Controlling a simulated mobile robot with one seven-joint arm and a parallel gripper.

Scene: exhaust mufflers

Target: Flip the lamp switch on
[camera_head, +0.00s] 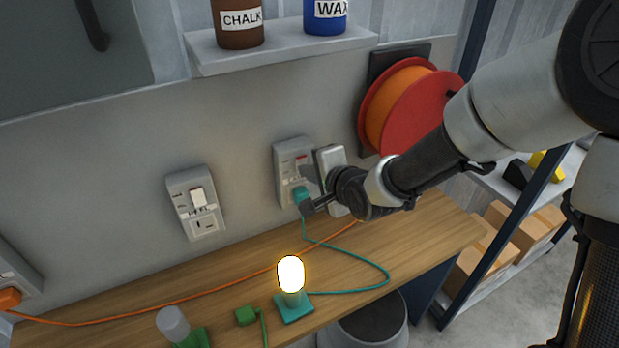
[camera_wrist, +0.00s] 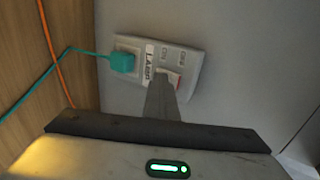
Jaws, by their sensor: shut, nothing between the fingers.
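The lamp, a bulb (camera_head: 291,274) on a teal base (camera_head: 294,308), glows bright on the bench. Its teal cord runs to a teal plug (camera_head: 301,194) in a wall plate (camera_head: 283,152). In the wrist view, the plug (camera_wrist: 123,62) sits at the left of this plate (camera_wrist: 188,60), beside a label. The plate's white rocker switch (camera_wrist: 174,76) shows a red strip and is partly hidden by my finger. My gripper (camera_head: 307,174) is shut and empty. Its tip (camera_wrist: 161,80) is at the rocker's lower part in the wrist view; I cannot tell if it touches.
Another wall plate with a switch (camera_head: 197,200) is further left. An orange cord (camera_head: 180,300) crosses the bench (camera_head: 425,228). A red cable reel (camera_head: 425,110) hangs on the right, near my arm.

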